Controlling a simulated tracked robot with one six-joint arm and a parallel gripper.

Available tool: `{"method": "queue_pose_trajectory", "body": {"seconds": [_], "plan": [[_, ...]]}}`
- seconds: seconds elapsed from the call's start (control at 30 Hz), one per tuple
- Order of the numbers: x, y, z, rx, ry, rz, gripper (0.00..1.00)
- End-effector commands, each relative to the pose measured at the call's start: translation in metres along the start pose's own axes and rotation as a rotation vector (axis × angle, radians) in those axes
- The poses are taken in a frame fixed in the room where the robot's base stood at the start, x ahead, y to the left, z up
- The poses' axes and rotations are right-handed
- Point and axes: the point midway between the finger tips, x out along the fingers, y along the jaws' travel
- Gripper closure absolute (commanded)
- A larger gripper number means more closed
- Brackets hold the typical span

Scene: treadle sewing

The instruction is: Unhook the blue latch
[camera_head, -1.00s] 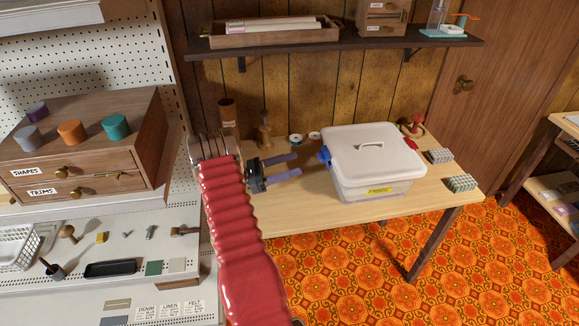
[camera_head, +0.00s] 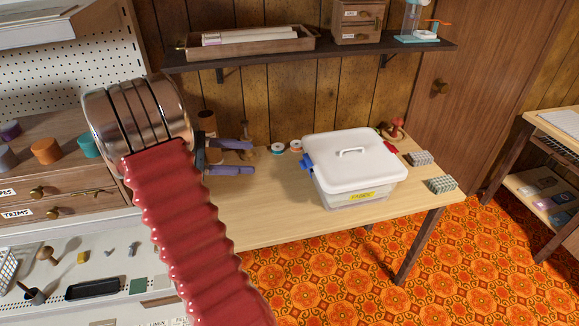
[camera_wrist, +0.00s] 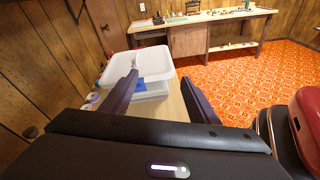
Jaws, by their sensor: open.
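The blue latch (camera_head: 307,162) is on the left side of a translucent bin (camera_head: 352,196) with a white lid (camera_head: 349,158) and a yellow label. The bin stands on a wooden table, its lid in place. My gripper (camera_head: 253,157) is open and empty, left of the latch and apart from it, fingers pointing right. In the wrist view, my gripper (camera_wrist: 160,78) shows two dark purple fingers, with the bin (camera_wrist: 112,68) ahead. A blue patch of the latch (camera_wrist: 141,84) shows beside the left fingertip. Whether the latch is hooked is too small to tell.
Small spools (camera_head: 278,148) and brown wooden items stand behind my gripper. A red pincushion (camera_head: 391,128) and grey patterned blocks (camera_head: 442,184) are right of the bin. A shelf (camera_head: 320,56) hangs above. Drawers (camera_head: 50,195) stand at left. The table front is clear.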

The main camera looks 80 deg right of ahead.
Motion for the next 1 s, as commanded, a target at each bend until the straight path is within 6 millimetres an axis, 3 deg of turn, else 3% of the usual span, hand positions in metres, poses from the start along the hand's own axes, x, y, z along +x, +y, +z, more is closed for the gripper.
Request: {"method": "queue_pose_trajectory", "body": {"seconds": [0.23,0.57,1.0], "plan": [[-0.019,-0.028,0.032,0.059,0.116,-0.025,0.45],[-0.074,-0.080,0.040,0.153,0.403,-0.029,0.45],[-0.149,-0.169,0.050,0.262,0.837,-0.083,0.45]]}}
